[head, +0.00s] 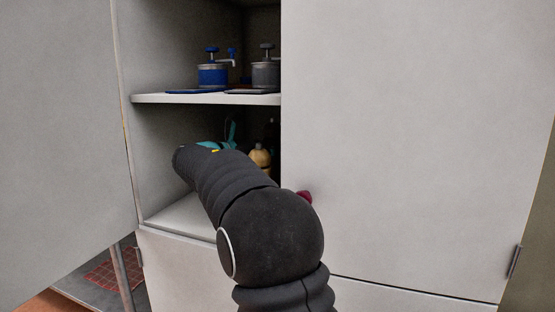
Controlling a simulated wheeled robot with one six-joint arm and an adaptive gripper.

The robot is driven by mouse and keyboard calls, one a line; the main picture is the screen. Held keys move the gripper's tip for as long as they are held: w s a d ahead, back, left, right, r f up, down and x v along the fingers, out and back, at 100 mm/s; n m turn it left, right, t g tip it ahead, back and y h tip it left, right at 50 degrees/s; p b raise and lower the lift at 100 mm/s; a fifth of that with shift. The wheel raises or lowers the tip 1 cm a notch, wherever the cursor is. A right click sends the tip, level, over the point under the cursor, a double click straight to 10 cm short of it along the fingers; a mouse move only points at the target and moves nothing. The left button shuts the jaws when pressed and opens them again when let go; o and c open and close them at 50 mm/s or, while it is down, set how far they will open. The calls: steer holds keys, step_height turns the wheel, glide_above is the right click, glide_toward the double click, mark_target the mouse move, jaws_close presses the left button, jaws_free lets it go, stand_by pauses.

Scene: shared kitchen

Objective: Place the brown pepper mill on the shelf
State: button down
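My arm reaches from the bottom of the head view into the open cabinet, below its upper shelf (150,98). My gripper is not visible; the dark arm links hide the space in front of them. No pepper mill can be made out for certain. A tan, rounded object (260,158) shows in the lower compartment just behind my arm, mostly hidden, and I cannot tell what it is. On the upper shelf stand a blue grinder-like item (213,75) and a grey one (266,74), both with handles on top.
An open cabinet door (60,130) stands at the left and a closed door (420,130) covers the right. The bare lower shelf surface (180,217) shows left of my arm. A dark red knob-like object (305,197) shows beside my arm.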

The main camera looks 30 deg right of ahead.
mark_target(276, 159)
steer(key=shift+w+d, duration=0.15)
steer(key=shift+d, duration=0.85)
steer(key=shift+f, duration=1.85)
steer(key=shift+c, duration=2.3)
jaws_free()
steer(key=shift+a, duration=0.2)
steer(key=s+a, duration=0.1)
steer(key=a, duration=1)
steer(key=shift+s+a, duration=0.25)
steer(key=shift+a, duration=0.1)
